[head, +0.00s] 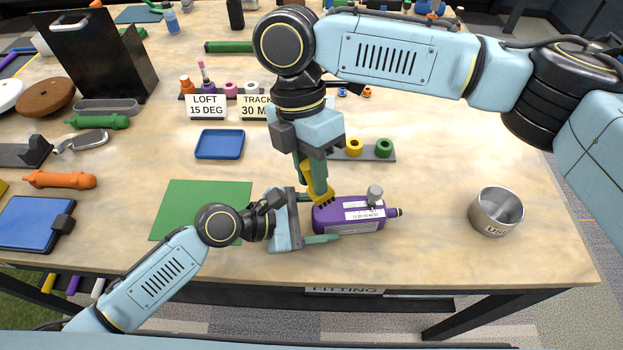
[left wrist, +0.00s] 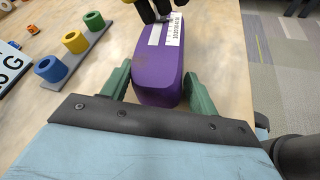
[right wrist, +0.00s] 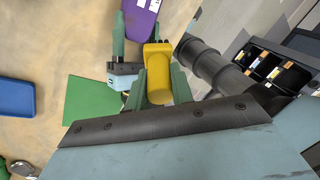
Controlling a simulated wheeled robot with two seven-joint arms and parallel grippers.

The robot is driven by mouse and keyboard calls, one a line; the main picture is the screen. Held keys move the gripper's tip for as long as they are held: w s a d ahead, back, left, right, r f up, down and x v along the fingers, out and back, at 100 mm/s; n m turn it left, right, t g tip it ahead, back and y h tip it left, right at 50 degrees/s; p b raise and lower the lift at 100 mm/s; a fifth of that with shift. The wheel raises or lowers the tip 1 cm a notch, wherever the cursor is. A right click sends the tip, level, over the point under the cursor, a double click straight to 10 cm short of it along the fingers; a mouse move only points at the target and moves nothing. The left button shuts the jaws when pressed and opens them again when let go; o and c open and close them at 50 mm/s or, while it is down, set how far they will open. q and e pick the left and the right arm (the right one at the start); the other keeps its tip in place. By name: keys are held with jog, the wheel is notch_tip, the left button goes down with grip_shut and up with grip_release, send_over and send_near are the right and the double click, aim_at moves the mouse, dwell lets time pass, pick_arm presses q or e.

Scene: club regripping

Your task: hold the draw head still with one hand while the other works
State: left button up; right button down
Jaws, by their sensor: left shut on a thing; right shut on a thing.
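The purple draw head (head: 348,214), a long block with white labels, a grey knob on top and a dark tip at its right end, lies near the table's front edge. My left gripper (head: 316,222) is shut on its left end, a green finger on either side; the left wrist view shows the purple body (left wrist: 158,82) between the fingers. My right gripper (head: 312,180) points down from above, shut on a yellow tool (head: 321,195), which also shows in the right wrist view (right wrist: 158,75). The tool is close by the head's left end; whether they touch I cannot tell.
A metal cup (head: 496,212) stands to the right. A green mat (head: 200,208) lies to the left, with a blue tray (head: 220,144) behind it. A rack with coloured rings (head: 384,148) and printed signs (head: 207,106) stand behind. The table between head and cup is clear.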

pick_arm(q)
jog(key=shift+s+a+f, duration=0.1)
jog(key=shift+f, duration=0.2)
pick_arm(e)
jog(key=shift+r, duration=1.05)
pick_arm(q)
jog(key=o, duration=1.3)
jog(key=shift+c, duration=0.2)
pick_arm(e)
jog(key=shift+w, duration=0.1)
pick_arm(q)
jog(key=shift+s, duration=0.1)
jog(key=shift+s+a+r, duration=0.1)
jog(key=shift+a+r, duration=0.1)
jog(key=shift+a, duration=0.1)
jog(key=shift+v, duration=3.1)
